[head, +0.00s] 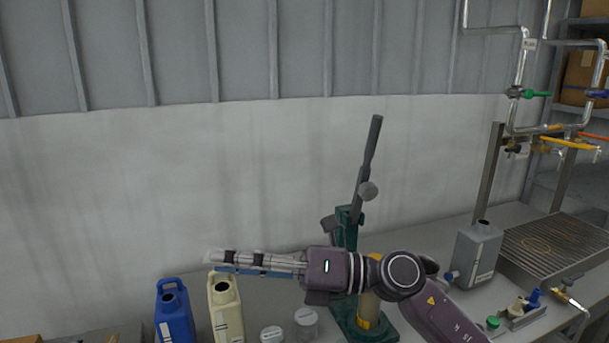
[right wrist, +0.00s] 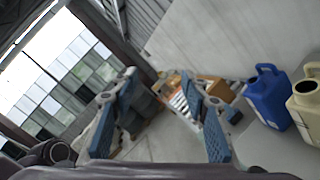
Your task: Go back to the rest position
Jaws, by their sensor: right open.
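My right gripper (head: 213,260) is open and empty, and its arm comes in from the lower right of the head view. It points left, level in the picture above the blue jug (head: 174,312) and the cream jug (head: 226,312). In the right wrist view the gripper's two blue-padded fingers (right wrist: 158,80) stand apart with nothing between them. The blue jug (right wrist: 267,95) and cream jug (right wrist: 305,108) show at that view's right. My left gripper is in neither view.
A green lever press (head: 349,230) stands behind my right arm, partly hidden. Clear jars (head: 306,322) stand below the gripper in the picture. A grey jug (head: 477,256), a grated sink (head: 560,240) and pipes with a green valve (head: 535,94) are at the right.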

